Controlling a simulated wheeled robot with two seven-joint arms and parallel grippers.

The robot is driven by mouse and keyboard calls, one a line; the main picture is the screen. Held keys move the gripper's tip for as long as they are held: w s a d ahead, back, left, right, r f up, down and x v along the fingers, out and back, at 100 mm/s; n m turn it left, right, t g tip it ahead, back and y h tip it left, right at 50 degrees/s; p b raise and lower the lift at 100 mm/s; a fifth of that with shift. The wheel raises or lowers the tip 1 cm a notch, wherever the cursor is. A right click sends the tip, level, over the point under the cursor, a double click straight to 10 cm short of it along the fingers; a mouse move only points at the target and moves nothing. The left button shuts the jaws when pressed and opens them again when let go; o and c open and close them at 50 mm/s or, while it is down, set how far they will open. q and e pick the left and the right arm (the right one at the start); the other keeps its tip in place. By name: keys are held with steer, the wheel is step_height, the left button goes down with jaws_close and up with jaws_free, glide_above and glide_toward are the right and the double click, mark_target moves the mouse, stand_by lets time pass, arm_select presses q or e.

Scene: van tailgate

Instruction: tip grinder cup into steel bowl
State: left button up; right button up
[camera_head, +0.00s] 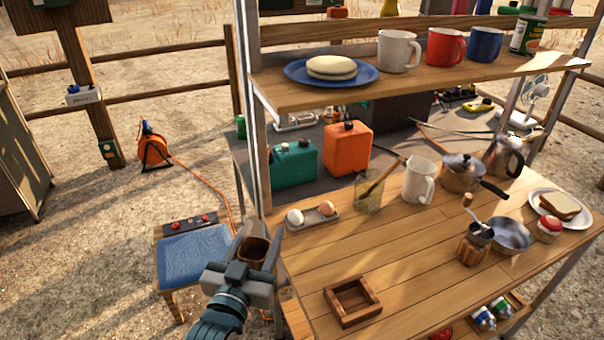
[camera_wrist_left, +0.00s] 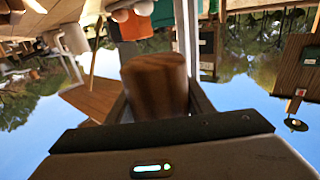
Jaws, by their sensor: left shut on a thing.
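My left gripper (camera_head: 258,240) is shut on the brown wooden grinder cup (camera_head: 252,252), held left of the table's front left edge, near the blue-topped stool. The cup's open top shows in the head view, and it looks roughly upright there. In the left wrist view the cup (camera_wrist_left: 155,85) sits between the two fingers as a wooden cylinder. The steel bowl (camera_head: 514,238) stands on the table at the right, well apart from the cup. The wooden grinder body (camera_head: 473,249) with a metal top stands just left of the bowl. My right gripper is not in view.
A square wooden tray (camera_head: 330,294) lies at the table's front. An egg holder (camera_head: 322,219), glass jar (camera_head: 367,198), white jug (camera_head: 419,182) and saucepan (camera_head: 462,179) line the back. The shelf (camera_head: 430,82) overhangs behind. The table middle is clear.

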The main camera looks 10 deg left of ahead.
arm_select(q)
steer(key=s+f, duration=0.2)
steer(key=s, duration=0.6)
steer(key=shift+f, duration=0.35)
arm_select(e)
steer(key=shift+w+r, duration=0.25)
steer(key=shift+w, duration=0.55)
